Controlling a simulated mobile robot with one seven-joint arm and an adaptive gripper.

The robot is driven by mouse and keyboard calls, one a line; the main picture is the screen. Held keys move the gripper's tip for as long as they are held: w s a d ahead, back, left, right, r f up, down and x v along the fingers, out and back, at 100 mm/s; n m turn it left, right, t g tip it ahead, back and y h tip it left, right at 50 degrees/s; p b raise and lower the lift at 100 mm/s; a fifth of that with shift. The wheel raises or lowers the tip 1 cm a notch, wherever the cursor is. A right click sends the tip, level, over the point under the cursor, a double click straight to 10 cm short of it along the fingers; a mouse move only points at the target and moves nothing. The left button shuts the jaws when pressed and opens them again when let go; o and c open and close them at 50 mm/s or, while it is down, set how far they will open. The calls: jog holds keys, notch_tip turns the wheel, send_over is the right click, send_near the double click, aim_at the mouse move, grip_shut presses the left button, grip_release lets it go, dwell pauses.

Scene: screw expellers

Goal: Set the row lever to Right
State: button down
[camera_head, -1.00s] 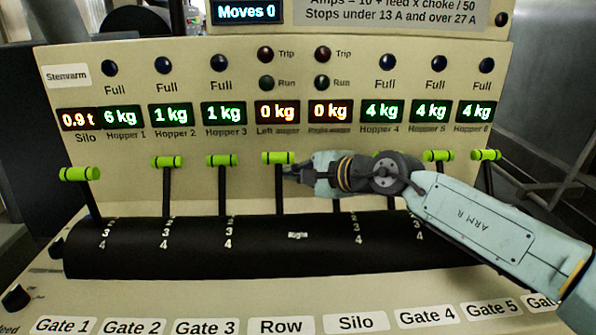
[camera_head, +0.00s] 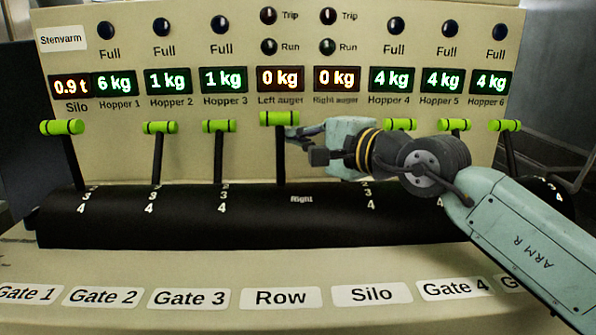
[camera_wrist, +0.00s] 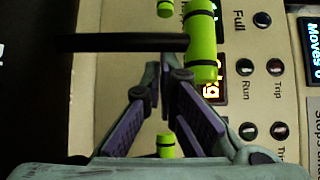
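The Row lever has a bright green cross handle (camera_head: 279,119) on a black stem (camera_head: 281,160), standing roughly upright above the "Row" label. A small "Right" mark (camera_head: 301,199) shows on the black drum just right of its stem. My gripper (camera_head: 304,145) is just right of this stem, a little below the handle. In the wrist view the Row handle (camera_wrist: 201,40) lies just beyond the fingertips (camera_wrist: 164,70), outside the fingers. A gap shows between the fingers, with nothing held. I cannot tell whether a fingertip touches the lever.
The Gate 3 lever (camera_head: 219,126) stands to the left. The Silo lever is hidden behind my gripper in the head view; a green handle (camera_wrist: 166,145) shows between the fingers in the wrist view. Gate 5 and 6 handles (camera_head: 505,125) stand beyond my arm.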

jog(key=s+n+b, duration=0.1)
jog(key=s+b, duration=0.1)
jog(key=b, duration=0.2)
jog(key=s+n+t+y+b, duration=0.1)
jog(key=s+b, duration=0.1)
jog(key=b, duration=0.1)
jog(key=s+f+t+y+b, duration=0.1)
jog(key=b, duration=0.3)
jog(key=shift+s+a+n+b, duration=0.1)
jog(key=shift+s+n+b, duration=0.25)
jog(key=shift+s+n, duration=0.05)
jog(key=s+n+y+b, duration=0.1)
jog(key=s+b, duration=0.1)
jog(key=b, duration=0.1)
jog(key=shift+s+f+n+t+y, duration=0.1)
jog(key=shift+n+t+y, duration=0.2)
jog(key=shift+s+f+b, duration=0.1)
jog(key=shift+s+b, duration=0.75)
jog(key=shift+b, duration=0.2)
jog(key=shift+s+a, duration=0.1)
